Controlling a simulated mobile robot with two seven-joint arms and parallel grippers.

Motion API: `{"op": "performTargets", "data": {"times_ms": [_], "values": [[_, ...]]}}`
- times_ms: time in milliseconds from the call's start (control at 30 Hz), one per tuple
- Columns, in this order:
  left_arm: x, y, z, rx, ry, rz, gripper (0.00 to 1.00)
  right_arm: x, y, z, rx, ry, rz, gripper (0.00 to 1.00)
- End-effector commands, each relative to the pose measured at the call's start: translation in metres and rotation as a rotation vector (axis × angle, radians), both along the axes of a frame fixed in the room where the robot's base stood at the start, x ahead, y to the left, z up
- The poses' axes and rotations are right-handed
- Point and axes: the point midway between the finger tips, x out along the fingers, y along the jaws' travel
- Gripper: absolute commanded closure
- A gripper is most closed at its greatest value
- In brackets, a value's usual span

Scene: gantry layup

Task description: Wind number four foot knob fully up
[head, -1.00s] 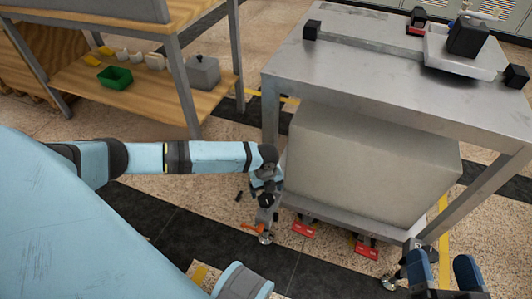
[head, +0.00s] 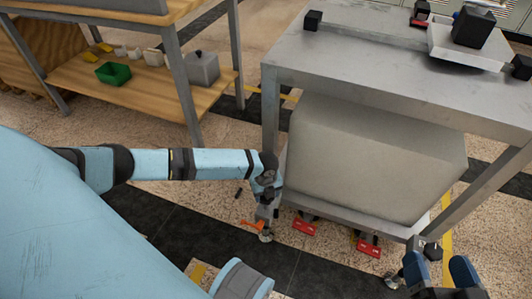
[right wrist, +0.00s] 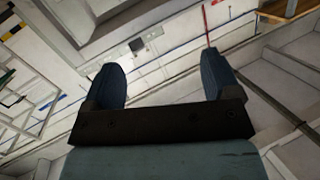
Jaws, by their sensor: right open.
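The grey metal table (head: 370,75) stands on adjustable feet. The left front foot (head: 265,237) has a round metal pad on the floor, with an orange piece (head: 252,225) beside it. My left gripper (head: 267,200) is at the lower part of that leg, small and partly hidden by its own wrist; I cannot tell its jaws. Near the right front leg there is a dark knob (head: 433,251) and another metal foot pad (head: 391,281). My right gripper (head: 438,272) is open and empty in front of it. I cannot read any foot number.
A large grey box (head: 370,160) fills the space under the tabletop. Red pieces (head: 304,227) stick out low along the front. A wooden shelf unit (head: 150,95) with a green bin (head: 113,73) stands at the left. The right wrist view shows only distant surroundings beyond the open fingers (right wrist: 165,85).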

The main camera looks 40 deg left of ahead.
Motion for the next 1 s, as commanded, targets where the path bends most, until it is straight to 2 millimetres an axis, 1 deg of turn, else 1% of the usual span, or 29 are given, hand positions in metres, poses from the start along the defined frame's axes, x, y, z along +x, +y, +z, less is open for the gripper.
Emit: {"op": "performTargets", "data": {"times_ms": [267,367,567,700,867,900,1000], "values": [[0.000,0.000,0.002,0.000,0.001,0.028,0.67,-0.001,0.001,0.006,0.009,0.007,0.001,0.17],[-0.001,-0.001,0.004,-0.001,0.002,0.064,0.67,-0.002,0.001,0.015,0.030,-0.012,-0.013,0.17],[-0.001,-0.002,0.006,-0.001,0.003,0.193,0.67,-0.001,-0.002,0.050,0.080,-0.102,-0.046,0.17],[-0.002,-0.002,0.007,-0.001,0.004,0.318,0.67,-0.002,-0.004,0.078,0.120,-0.181,-0.071,0.17],[-0.002,-0.002,0.006,-0.002,0.005,0.471,0.67,-0.005,-0.007,0.107,0.162,-0.268,-0.095,0.17],[-0.002,-0.002,0.005,-0.001,0.004,0.508,0.67,-0.004,-0.009,0.104,0.148,-0.253,-0.103,0.17],[-0.002,-0.002,0.005,-0.001,0.005,0.598,0.67,-0.001,-0.015,0.081,0.079,-0.164,-0.123,0.17]]}}
